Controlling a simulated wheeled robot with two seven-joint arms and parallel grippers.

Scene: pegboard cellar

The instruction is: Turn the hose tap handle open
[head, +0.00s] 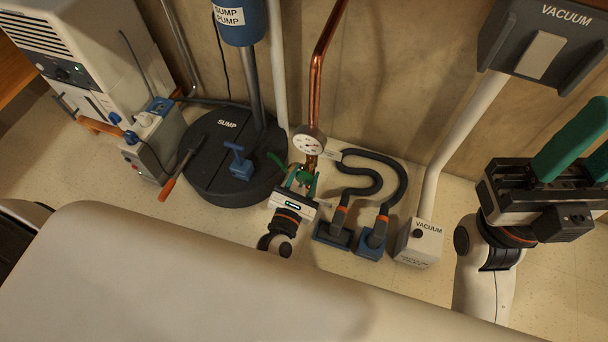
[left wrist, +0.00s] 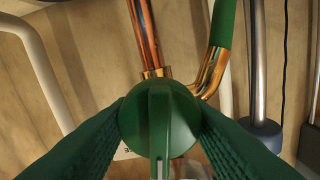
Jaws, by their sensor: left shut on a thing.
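The hose tap handle (left wrist: 159,125) is a round green knob with a raised bar across it, upright in the left wrist view. My left gripper (head: 301,184) is at the tap, low by the wall. Its ribbed green fingers are shut on the handle from both sides, hiding its lower surroundings. In the head view they hide most of the handle. My right gripper (head: 583,145) is open and empty at the right edge, partly cut off.
A pressure gauge (head: 309,141) sits on the pipe just above the tap. The black sump lid (head: 215,165) is to the left. Vacuum heads (head: 333,233) with a black hose (head: 398,180) and a vacuum box (head: 419,243) are to the right.

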